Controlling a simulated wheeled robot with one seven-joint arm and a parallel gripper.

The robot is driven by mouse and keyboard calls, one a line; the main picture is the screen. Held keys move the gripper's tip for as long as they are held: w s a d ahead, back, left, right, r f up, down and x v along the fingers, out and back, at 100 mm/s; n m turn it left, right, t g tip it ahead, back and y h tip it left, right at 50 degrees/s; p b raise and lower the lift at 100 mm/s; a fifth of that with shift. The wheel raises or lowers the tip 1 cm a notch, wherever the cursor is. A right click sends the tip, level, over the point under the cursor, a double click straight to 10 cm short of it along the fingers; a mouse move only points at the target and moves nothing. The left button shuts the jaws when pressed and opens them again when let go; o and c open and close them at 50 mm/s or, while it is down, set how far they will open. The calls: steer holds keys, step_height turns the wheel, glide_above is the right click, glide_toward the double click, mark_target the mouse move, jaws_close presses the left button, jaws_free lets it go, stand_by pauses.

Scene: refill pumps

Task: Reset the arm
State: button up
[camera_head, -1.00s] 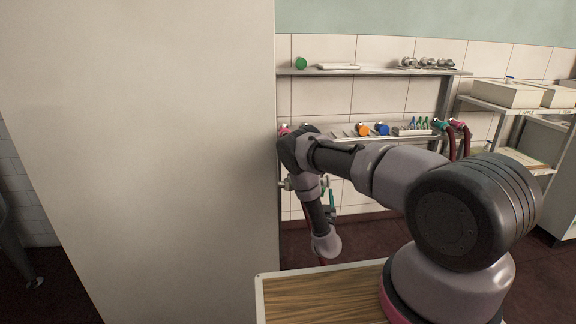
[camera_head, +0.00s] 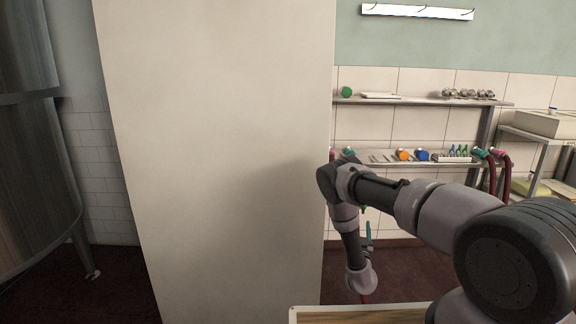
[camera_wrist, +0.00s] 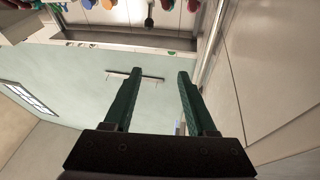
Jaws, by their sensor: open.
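My arm reaches out from the lower right in the head view, bent at the elbow, with its far end close to the right edge of a tall pale panel. In the wrist view my gripper (camera_wrist: 156,82) shows two green fingers spread apart with nothing between them. The picture there looks upside down, with shelf items at the top edge. In the head view the fingers are too small and covered to make out clearly.
The tall pale panel (camera_head: 215,150) fills the left middle, very near my arm. Behind stand an upper shelf (camera_head: 420,101) and a lower shelf (camera_head: 385,160) with colored items. Red hoses (camera_head: 507,180) hang at right. A steel tank (camera_head: 35,150) stands at far left.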

steer(key=w+d+r+m+g+h, duration=0.25)
steer(key=w+r+m, duration=0.2)
steer(key=r, duration=0.55)
steer(key=w+d+r+m+g+h, duration=0.25)
steer(key=w+r+m, duration=0.2)
steer(key=r, duration=0.65)
steer(key=s+a+r+g+y, duration=0.1)
steer(key=s+r+g+y, duration=0.15)
steer(key=r, duration=0.65)
steer(key=s+a+r+g+y, duration=0.1)
steer(key=s+r+y, duration=0.15)
steer(key=r, duration=0.75)
steer(key=s+a+r+n+g+y, duration=0.1)
steer(key=s+a+r+n+y, duration=0.15)
steer(key=s+r, duration=0.5)
steer(key=s+a+r+n+g+y, duration=0.1)
steer(key=s+a+r+n+y, duration=0.3)
steer(key=s, duration=0.7)
steer(key=s+n+g, duration=0.2)
steer(key=s+g, duration=0.1)
steer(key=s, duration=2.1)
steer(key=shift+s+r, duration=0.2)
steer(key=shift+s, duration=0.2)
